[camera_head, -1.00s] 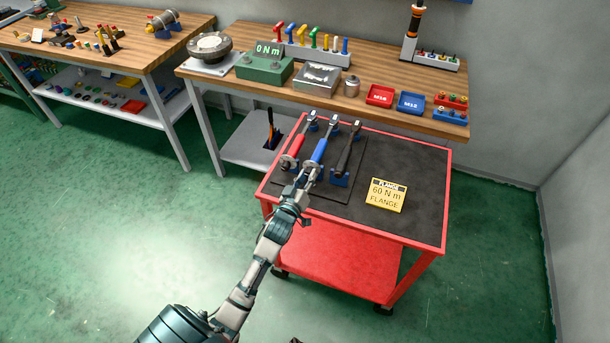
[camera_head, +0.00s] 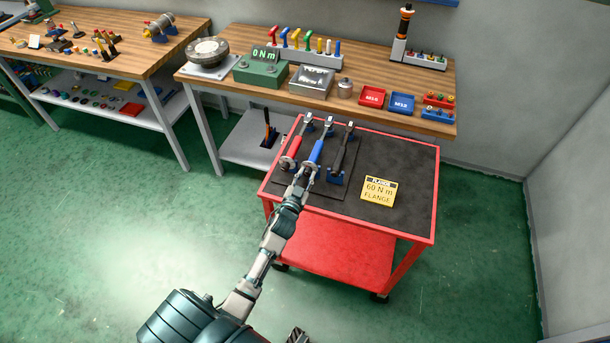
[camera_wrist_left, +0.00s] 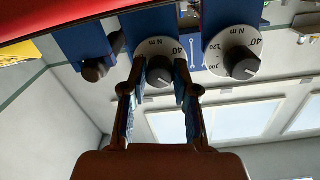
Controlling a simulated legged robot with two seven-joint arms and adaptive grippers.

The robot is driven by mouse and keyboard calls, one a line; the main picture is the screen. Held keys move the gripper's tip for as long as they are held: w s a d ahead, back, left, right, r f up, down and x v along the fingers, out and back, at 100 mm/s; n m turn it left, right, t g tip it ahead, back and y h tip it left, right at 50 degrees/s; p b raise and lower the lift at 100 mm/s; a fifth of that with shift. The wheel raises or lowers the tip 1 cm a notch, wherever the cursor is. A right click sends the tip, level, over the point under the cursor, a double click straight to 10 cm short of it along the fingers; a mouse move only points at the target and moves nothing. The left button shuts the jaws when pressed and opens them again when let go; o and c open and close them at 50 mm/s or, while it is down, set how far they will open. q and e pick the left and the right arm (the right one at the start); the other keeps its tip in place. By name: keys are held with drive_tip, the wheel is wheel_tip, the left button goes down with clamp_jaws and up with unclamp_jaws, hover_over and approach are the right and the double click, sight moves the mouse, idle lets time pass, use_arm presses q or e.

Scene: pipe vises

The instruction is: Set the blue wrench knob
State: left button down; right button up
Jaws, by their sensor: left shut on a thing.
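The blue wrench (camera_head: 314,154) lies between the red wrench (camera_head: 295,143) and the black wrench (camera_head: 342,152) on the cart. My left gripper (camera_head: 304,176) is at its near end. In the left wrist view my left gripper (camera_wrist_left: 160,92) has a finger on each side of the blue wrench's dark knob (camera_wrist_left: 159,77) and is shut on it. The white dial behind the knob is marked 40 and N m; the fingers cover part of its edge. The neighbouring dial knob (camera_wrist_left: 244,68) is clear of the fingers.
A yellow card (camera_head: 379,191) reading 60 N m FLANGE lies on the red cart (camera_head: 432,215), right of the wrenches. The workbench (camera_head: 425,126) behind holds a green box (camera_head: 261,72) showing 0 N m, trays and tools.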

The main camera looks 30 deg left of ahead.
idle(0.4)
use_arm(q)
drive_tip(key=c, duration=0.9)
unclamp_jaws()
drive_tip(key=shift+f, duration=0.1)
drive_tip(key=shift+o, duration=0.2)
drive_tip(key=v, duration=1.2)
drive_tip(key=shift+w, duration=0.1)
